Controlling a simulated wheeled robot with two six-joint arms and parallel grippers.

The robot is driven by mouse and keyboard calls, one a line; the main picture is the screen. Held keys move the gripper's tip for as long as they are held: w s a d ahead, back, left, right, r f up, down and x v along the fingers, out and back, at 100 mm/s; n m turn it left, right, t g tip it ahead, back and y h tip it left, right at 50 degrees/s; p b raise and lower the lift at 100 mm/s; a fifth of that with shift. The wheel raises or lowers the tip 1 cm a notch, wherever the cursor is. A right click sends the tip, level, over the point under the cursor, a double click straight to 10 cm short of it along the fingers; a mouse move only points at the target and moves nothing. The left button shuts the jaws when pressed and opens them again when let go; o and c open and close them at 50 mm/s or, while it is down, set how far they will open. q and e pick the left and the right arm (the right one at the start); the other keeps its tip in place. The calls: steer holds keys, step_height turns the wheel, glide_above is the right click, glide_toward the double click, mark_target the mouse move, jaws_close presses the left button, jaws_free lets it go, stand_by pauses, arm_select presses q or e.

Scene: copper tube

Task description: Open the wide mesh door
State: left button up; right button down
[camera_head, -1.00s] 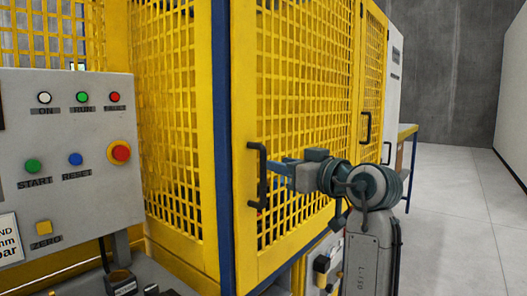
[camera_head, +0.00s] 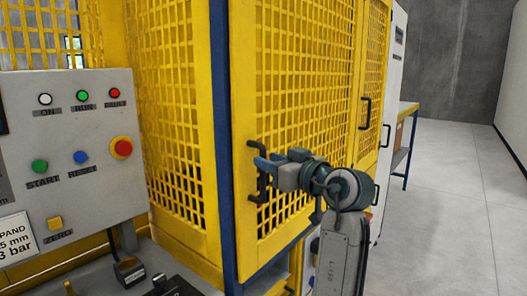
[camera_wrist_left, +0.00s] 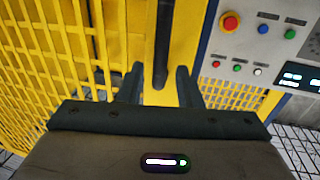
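The wide mesh door (camera_head: 243,215) is yellow and looks shut against the blue corner post (camera_head: 222,130). Its black bar handle (camera_head: 262,188) is on the left edge of the door. My left gripper (camera_head: 263,164) is at the handle, with its fingers reaching it from the right. In the left wrist view, my left gripper (camera_wrist_left: 160,85) is open, and the dark handle bar (camera_wrist_left: 162,45) shows between its two fingers. Whether the fingers touch the bar cannot be told. My right gripper is not in view.
A grey control panel (camera_head: 80,110) with buttons stands left of the door. A narrower mesh door (camera_head: 373,70) with its own handle is farther right. A workbench (camera_head: 405,140) stands behind on the right. The floor (camera_head: 440,220) to the right is clear.

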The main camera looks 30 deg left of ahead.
arm_select(q)
steer(key=shift+p+x, duration=0.3)
steer(key=shift+x, duration=1.2)
jaws_close()
